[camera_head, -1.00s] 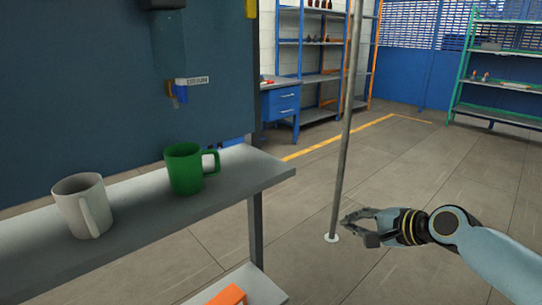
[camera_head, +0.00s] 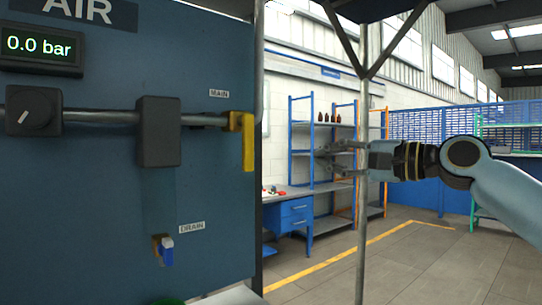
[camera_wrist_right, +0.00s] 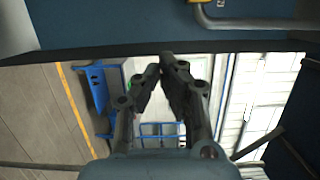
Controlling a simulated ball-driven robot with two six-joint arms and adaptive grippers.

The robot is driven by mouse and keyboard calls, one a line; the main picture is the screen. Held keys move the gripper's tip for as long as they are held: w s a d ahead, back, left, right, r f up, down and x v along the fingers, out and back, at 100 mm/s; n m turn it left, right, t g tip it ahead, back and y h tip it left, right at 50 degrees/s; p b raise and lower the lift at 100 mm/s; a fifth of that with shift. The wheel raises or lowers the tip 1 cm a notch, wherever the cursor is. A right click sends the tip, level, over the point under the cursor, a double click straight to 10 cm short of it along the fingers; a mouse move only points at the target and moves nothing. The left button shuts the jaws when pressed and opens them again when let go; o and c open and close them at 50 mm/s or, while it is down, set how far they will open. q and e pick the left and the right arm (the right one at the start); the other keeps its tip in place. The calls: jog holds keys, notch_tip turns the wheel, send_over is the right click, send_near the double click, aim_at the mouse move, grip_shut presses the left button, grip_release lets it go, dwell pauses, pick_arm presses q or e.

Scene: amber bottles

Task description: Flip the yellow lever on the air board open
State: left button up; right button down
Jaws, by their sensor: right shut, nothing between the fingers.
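The air board (camera_head: 90,200) is a dark blue panel at the left of the head view. The yellow lever (camera_head: 248,142) sits at its right edge by the MAIN label, at the end of the grey pipe, and hangs straight down across the pipe line. My right gripper (camera_head: 322,158) is to the right of the lever, apart from it, fingers pointing left. In the wrist view its fingertips (camera_wrist_right: 164,64) come together with nothing between them. A small yellow piece (camera_wrist_right: 199,1) shows at the wrist view's top edge, probably the lever. My left gripper is out of view.
A 0.0 bar display (camera_head: 40,47), a dark knob (camera_head: 34,110) and a grey box (camera_head: 158,132) are on the board. A blue drain handle (camera_head: 167,250) is below. A thin grey pole (camera_head: 362,240) stands near my right arm. Shelves stand behind.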

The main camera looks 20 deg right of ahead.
aim_at(246, 143)
jog(key=w+a+p, duration=0.4)
jog(key=w+a, duration=0.3)
jog(key=a, duration=0.2)
jog(key=shift+a+p, duration=0.2)
jog(key=shift+p, duration=0.2)
